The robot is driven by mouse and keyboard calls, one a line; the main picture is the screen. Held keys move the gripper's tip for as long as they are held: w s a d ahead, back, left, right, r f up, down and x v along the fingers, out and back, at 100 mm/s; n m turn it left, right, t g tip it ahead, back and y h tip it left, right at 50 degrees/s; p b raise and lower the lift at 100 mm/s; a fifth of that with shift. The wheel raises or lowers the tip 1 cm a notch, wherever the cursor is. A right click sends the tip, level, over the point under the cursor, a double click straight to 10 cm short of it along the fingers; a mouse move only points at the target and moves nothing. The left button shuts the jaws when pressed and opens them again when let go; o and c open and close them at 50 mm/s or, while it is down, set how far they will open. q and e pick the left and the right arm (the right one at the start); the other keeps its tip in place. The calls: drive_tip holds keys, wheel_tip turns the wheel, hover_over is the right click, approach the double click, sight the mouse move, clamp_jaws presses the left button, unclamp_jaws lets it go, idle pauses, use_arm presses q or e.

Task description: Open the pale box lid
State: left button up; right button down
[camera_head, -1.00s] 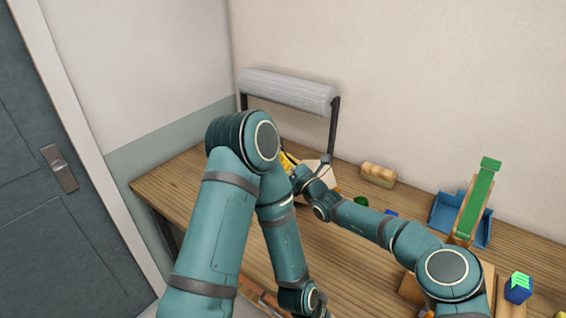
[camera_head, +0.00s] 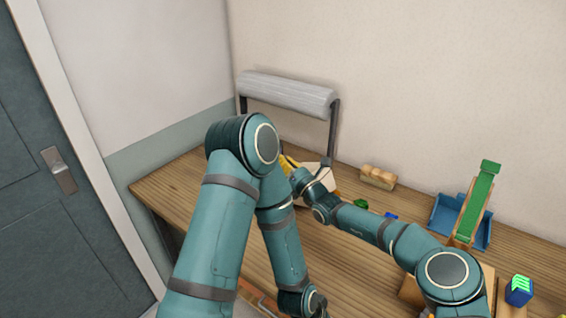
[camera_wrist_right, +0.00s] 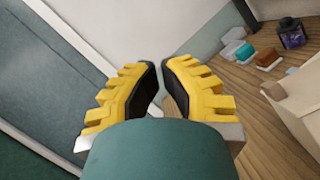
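The pale box (camera_head: 321,173) stands on the workbench, mostly hidden behind my right wrist in the camera_head view. Part of a pale box (camera_wrist_right: 304,100) also shows at the right edge of the right wrist view. Its lid cannot be made out clearly. My right gripper (camera_head: 287,162) is beside the box on its left, partly hidden by my left arm. In the right wrist view its yellow fingers (camera_wrist_right: 157,64) lean towards each other with a narrow empty gap between the tips. My left gripper is not visible; only its arm shows.
A grey-white roll (camera_head: 288,92) on a dark stand is behind the box. A tan block piece (camera_head: 378,175) lies near the wall.

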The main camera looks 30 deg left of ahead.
drive_tip(key=v, duration=1.2)
drive_tip(key=shift+d, duration=0.1)
